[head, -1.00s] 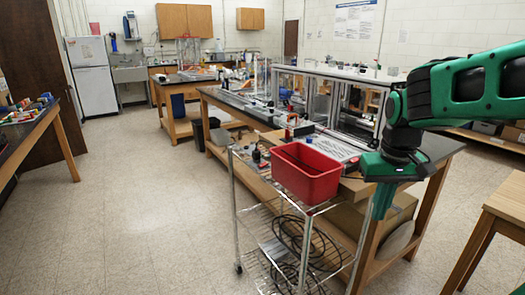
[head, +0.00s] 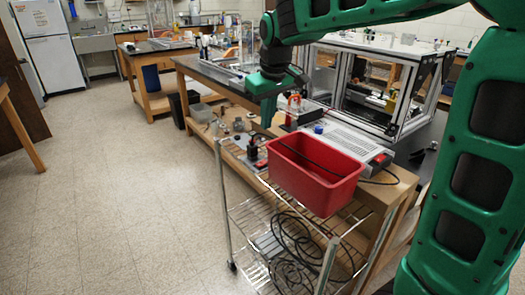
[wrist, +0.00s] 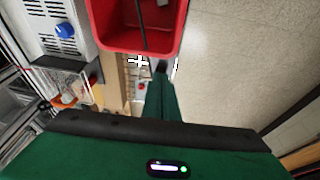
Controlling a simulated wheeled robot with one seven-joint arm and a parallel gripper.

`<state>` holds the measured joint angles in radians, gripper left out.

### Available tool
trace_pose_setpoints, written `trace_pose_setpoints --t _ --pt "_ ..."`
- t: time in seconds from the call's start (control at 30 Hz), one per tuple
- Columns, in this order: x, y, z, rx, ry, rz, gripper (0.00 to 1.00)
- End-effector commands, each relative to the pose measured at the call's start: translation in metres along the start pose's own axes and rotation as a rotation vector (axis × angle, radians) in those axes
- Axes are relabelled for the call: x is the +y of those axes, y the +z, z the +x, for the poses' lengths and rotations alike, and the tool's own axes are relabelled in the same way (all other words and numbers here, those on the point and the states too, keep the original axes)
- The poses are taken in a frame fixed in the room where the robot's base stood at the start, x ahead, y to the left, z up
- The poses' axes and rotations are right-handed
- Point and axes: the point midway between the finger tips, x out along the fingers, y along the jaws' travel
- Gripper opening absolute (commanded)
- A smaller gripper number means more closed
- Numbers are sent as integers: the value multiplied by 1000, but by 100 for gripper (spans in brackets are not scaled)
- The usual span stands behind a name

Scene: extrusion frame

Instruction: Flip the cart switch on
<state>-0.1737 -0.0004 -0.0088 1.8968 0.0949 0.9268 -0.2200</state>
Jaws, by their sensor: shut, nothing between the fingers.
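The wire cart (head: 223,190) stands in front of the wooden bench. A small dark device with a red part (head: 261,163) sits on its top, left of the red bin (head: 318,188); I cannot make out which part is the switch or its position. My gripper (head: 268,124) is shut and empty, pointing down above the far side of the cart top, behind the small device. In the wrist view, the gripper tip (wrist: 161,68) lies just below the red bin (wrist: 140,38), with small red spots on the cart top beside it.
A grey box with a blue knob (head: 318,129) lies on the bench behind the bin. A metal-framed enclosure (head: 375,85) stands farther back. Coiled black cables (head: 300,245) lie on the lower shelf. The floor at left is clear.

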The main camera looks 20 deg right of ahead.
Motion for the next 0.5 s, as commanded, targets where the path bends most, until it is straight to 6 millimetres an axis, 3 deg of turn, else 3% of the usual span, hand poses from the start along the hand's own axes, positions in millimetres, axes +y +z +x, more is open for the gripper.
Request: trace_pose_setpoints --t 0.27,0.5 --pt "-2 0 4 -2 -1 -2 0" --pt "-2 1 35 -5 -1 -1 0"
